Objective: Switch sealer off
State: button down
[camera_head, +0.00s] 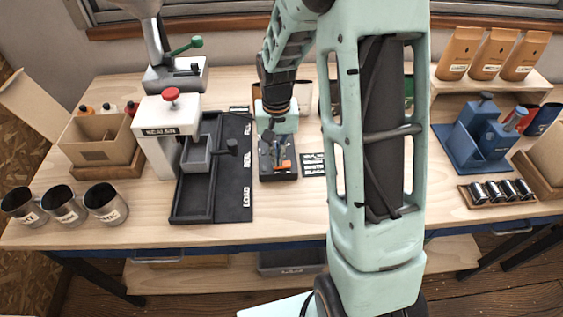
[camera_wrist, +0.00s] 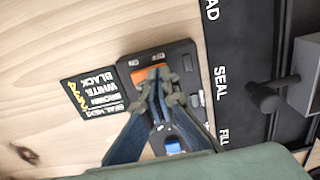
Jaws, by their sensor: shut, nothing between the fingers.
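The white sealer (camera_head: 168,131) stands left of centre in the head view, with a red knob on top and a grey tray at its side. Right of its black mat, a small black switch box (camera_head: 279,172) lies on the bench. It carries an orange switch (camera_head: 286,163), which also shows in the wrist view (camera_wrist: 141,74), partly covered by my fingers. My gripper (camera_head: 272,140) points down over the box, shut and empty. In the wrist view its fingertips (camera_wrist: 165,80) are at the orange switch's edge; I cannot tell whether they touch. Which way the switch is tipped is unclear.
A black label card (camera_wrist: 91,92) lies beside the box. The black mat (camera_head: 236,175) reads LOAD, SEAL, FILL. Several metal cups (camera_head: 66,207) stand at the left; a blue device (camera_head: 482,135) stands at the right. The front bench strip is clear.

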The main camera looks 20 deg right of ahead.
jog(key=shift+r+p, duration=2.1)
jog(key=shift+r, duration=1.25)
